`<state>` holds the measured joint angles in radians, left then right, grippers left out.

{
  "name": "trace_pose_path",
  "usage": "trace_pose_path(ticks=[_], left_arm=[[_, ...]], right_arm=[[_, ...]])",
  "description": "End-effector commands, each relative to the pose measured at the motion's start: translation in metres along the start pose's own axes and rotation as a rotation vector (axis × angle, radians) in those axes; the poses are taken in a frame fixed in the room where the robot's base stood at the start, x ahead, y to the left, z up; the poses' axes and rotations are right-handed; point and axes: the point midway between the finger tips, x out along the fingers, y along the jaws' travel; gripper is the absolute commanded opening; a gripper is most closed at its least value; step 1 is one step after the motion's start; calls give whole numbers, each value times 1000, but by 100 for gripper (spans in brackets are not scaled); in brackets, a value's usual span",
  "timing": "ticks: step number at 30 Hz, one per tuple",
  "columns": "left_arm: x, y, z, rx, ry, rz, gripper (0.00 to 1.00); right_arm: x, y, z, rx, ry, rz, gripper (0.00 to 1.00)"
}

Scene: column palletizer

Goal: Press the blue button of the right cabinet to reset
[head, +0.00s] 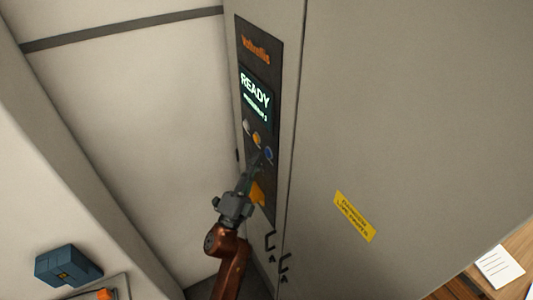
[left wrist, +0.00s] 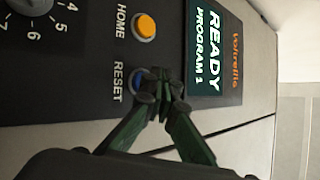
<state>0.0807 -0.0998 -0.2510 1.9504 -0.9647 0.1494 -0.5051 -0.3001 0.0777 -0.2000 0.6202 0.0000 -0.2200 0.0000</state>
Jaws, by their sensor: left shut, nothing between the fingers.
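In the left wrist view the blue button (left wrist: 136,76) is beside the word RESET and partly hidden by my fingers. My left gripper (head: 257,162) is shut and empty, with its fingertips at the blue button; I cannot tell whether they touch it. The shut fingertips also show in the left wrist view (left wrist: 163,96). The panel's screen (head: 256,95) reads READY, and PROGRAM 1 in the wrist view. My right gripper is not in view.
A yellow-orange control (head: 257,192) sits lower on the panel, close to my left gripper. Black handles (head: 271,242) are at the cabinet door edge, and a yellow label (head: 354,216) is on its broad face. A blue box (head: 67,266) is at lower left.

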Motion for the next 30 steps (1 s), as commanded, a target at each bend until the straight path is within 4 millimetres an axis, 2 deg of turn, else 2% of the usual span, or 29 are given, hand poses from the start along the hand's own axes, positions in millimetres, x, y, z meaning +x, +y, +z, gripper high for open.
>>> trace_pose_path(ticks=[5, 19, 30], left_arm=[[-4, -3, 3, 1, 0, 0, 0], [-33, -24, 24, 1, 0, 0, 0], [-35, -26, 25, 0, 0, 0, 0]], right_arm=[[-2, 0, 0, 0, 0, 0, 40], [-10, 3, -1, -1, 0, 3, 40], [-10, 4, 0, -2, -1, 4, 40]])
